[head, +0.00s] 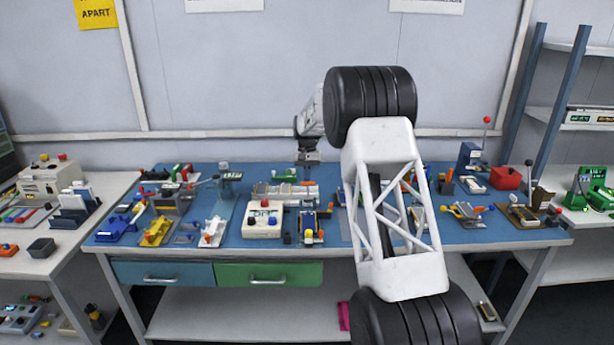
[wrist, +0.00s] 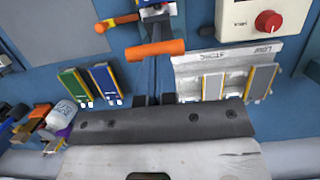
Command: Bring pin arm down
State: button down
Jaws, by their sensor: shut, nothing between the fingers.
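My gripper (head: 308,160) hangs over the back middle of the blue bench top in the head view. In the wrist view my gripper's dark fingertips (wrist: 153,100) are close together with nothing between them. Just beyond them is an orange bar-shaped handle (wrist: 155,48) on a small fixture, apart from the fingertips. I cannot tell for sure which of these is the pin arm. The fixture's lower parts are partly hidden.
A light tray (wrist: 210,65) with grey cells lies right of the fingertips in the wrist view. A green cell (wrist: 74,86) and a blue cell (wrist: 103,83) lie left. A white control box (head: 264,220) stands nearby. Many small fixtures crowd the bench (head: 335,236).

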jog(key=shift+s+t, duration=0.3)
jog(key=shift+s, duration=0.1)
jog(key=shift+s+f+t, duration=0.15)
jog(key=shift+s+t, duration=0.45)
jog(key=shift+s, duration=0.05)
jog(key=shift+s+f+t, duration=0.4)
jog(key=shift+s+t, duration=0.15)
jog(key=shift+s, duration=0.3)
jog(key=shift+s+f+t, duration=0.35)
jog(key=shift+s+t, duration=0.2)
jog(key=shift+s, duration=0.3)
jog(key=shift+s+f, duration=0.1)
